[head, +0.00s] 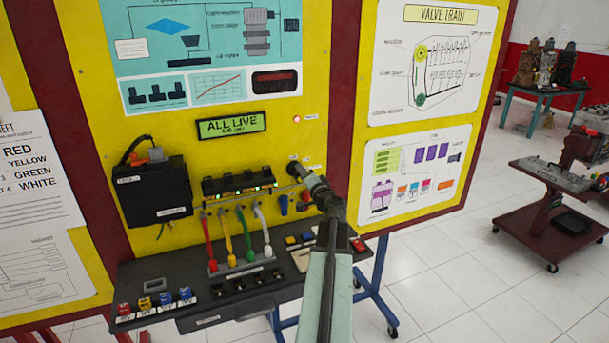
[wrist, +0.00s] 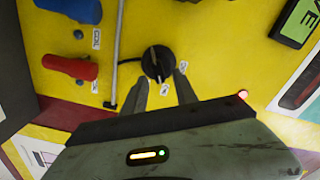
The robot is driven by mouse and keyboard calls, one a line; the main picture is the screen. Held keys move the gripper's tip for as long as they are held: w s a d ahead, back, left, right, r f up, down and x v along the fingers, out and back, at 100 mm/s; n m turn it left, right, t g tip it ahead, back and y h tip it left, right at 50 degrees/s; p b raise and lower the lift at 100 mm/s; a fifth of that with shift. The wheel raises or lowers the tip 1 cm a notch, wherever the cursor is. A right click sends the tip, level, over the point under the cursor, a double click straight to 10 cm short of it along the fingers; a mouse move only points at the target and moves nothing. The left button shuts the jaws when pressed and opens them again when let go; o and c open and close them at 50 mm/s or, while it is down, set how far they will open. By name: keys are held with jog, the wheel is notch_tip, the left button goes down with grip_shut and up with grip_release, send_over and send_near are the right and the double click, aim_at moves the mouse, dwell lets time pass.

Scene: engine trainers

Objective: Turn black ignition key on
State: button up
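The black ignition key (wrist: 157,60) is a round black knob with a pale mark, set on the yellow panel near the top middle of the wrist view. My gripper (wrist: 160,79) is open, its two grey fingers pointing at the panel with their tips at the near edge of the knob, one toward each side. I cannot tell whether they touch it.
A red light (head: 297,119) glows near an "ALL LIVE" display (head: 231,125). Red (wrist: 70,67) and blue plugs are beside the key in the wrist view. A thin grey rod (wrist: 116,55) runs close by. A black console shelf (head: 215,297) juts out below.

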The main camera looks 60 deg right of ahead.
jog(key=v, duration=0.7)
jog(key=shift+s+a, duration=0.25)
